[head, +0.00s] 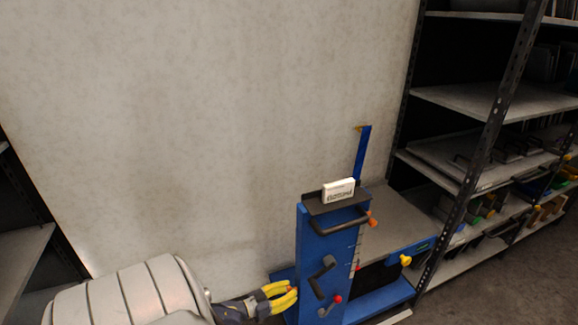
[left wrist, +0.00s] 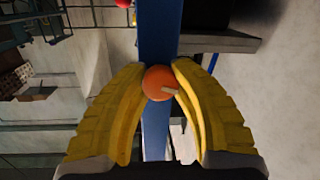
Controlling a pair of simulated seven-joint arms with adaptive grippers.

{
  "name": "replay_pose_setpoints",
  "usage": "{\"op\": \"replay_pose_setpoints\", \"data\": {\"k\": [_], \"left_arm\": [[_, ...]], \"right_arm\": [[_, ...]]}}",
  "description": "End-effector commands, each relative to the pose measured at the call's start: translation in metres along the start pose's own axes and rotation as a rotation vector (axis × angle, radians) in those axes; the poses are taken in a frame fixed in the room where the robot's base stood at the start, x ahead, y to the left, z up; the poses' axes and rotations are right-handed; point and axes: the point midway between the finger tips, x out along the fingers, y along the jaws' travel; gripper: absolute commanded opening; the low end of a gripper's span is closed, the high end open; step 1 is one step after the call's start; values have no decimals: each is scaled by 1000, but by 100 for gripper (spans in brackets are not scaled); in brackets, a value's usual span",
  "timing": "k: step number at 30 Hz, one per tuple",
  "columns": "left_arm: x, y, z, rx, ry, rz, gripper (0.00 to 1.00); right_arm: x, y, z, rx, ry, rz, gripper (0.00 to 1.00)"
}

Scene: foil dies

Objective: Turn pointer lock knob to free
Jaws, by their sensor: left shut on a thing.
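My left gripper (head: 292,294) has yellow fingers and reaches the lower left side of the blue machine (head: 312,250). In the left wrist view the gripper (left wrist: 158,82) is shut on a round orange knob (left wrist: 156,80) with a pale mark on its face. The knob sits in front of a blue bar (left wrist: 156,35). In the head view I cannot make out this knob at the fingertips. Another orange knob (head: 373,219) shows on the machine's upper right. The right gripper is not in view.
The machine carries a grey crank handle (head: 320,280), a red knob (head: 337,299), a yellow knob (head: 405,260) and a tall blue post (head: 362,150). A white box (head: 338,191) sits on its top tray. Metal shelving (head: 470,100) stands at the right; a plain wall is behind.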

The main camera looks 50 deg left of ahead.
Motion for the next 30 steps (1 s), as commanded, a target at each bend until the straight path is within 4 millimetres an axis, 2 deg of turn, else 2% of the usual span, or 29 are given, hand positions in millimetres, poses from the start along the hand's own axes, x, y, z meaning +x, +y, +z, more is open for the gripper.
{"op": "replay_pose_setpoints", "data": {"k": [6, 15, 30], "left_arm": [[-2, 1, 3, -154, -28, 11, 0], [-2, 2, 3, -289, -45, 19, 0], [-3, 2, 4, -334, -52, 22, 0]], "right_arm": [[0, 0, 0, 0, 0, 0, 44], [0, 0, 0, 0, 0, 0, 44], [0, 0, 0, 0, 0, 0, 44]]}}
